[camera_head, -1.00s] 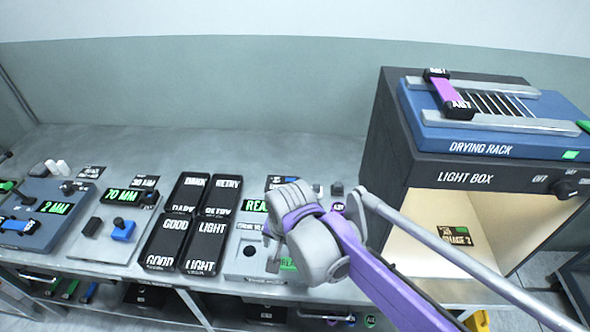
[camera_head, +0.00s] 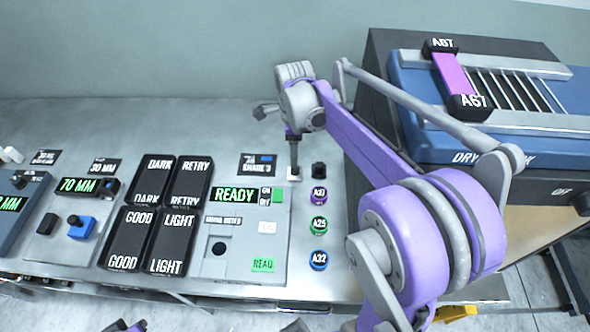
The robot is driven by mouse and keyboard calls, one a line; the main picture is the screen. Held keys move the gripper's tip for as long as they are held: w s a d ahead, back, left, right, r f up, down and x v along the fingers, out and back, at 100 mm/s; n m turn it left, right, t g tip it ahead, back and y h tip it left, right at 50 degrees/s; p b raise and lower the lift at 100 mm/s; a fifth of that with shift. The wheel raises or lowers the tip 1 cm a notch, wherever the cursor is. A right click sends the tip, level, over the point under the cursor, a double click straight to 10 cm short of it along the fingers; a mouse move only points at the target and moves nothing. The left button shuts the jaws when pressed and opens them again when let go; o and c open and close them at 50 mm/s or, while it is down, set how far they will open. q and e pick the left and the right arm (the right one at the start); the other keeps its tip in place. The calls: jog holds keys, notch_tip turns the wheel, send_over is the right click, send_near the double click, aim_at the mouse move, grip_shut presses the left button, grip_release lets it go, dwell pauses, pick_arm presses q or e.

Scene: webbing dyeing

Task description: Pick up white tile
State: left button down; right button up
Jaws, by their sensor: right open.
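A small white tile (camera_head: 294,178) lies on the grey bench top, beside a black block and just right of the READY meter. My right gripper (camera_head: 294,170) points down at it from above, its fingertips at or just over the tile. Its jaws are open, though they look narrow here, and I cannot tell whether they touch the tile. Part of the tile is hidden behind the fingers.
A meter (camera_head: 209,262) with a READY display stands left of the tile. Several round coloured pots, such as A25 (camera_head: 318,228), line the bench in front. The bench behind the tile is clear.

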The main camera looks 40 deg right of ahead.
aim_at(295, 171)
notch_tip(295, 171, down, 7)
grip_shut()
dwell(0.7)
